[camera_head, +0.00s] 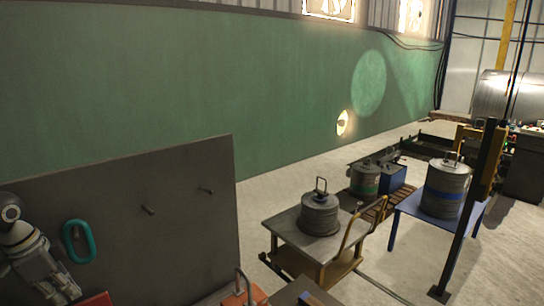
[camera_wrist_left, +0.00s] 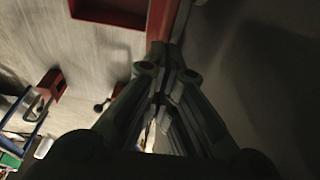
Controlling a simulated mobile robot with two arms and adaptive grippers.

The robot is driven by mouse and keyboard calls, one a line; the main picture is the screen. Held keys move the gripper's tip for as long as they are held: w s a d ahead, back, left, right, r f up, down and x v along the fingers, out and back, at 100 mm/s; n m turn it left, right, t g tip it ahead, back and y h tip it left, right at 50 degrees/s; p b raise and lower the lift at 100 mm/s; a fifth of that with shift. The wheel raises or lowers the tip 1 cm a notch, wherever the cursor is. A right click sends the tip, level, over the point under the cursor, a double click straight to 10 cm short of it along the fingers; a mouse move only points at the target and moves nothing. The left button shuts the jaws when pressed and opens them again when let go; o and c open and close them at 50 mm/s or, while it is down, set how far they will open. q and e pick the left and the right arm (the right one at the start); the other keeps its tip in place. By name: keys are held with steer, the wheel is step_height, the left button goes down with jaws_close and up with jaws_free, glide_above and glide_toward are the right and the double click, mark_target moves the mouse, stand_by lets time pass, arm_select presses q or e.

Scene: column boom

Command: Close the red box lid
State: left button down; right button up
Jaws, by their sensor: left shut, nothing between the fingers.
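A red box (camera_wrist_left: 108,20) shows at the top of the left wrist view, cut off by the frame, its dark inside in sight. A red upright strip (camera_wrist_left: 158,20) beside it looks like the lid seen nearly edge-on; its angle is hard to tell. A bit of red (camera_head: 96,300) shows at the bottom edge of the head view. My left gripper (camera_wrist_left: 166,46) is shut and empty, its fingertips just below the red strip; contact cannot be told. In the head view my left arm comes in at the lower left. My right gripper is not in view.
A dark upright panel (camera_head: 150,215) with pegs and a teal ring (camera_head: 78,241) stands close by my left arm. An orange block with a handle (camera_head: 245,296) is at the bottom. A cart (camera_head: 290,240) with a stacked weight (camera_head: 320,215) stands beyond on open floor.

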arm_select(q)
steer(key=shift+f+b, duration=0.4)
steer(key=shift+f, duration=0.35)
steer(key=s+d+f+b, duration=0.1)
steer(key=s+d, duration=0.3)
steer(key=s, duration=0.1)
steer(key=shift+s, duration=0.15)
stand_by(1.5)
steer(key=shift+s+d+f+b, duration=0.2)
steer(key=shift+s+d+b, duration=0.15)
steer(key=shift+s+d, duration=0.15)
steer(key=shift+w+r, duration=0.1)
stand_by(0.3)
step_height(320, 180, up, 6)
steer(key=p, duration=0.4)
steer(key=shift+w+p, duration=0.2)
steer(key=shift+p, duration=0.15)
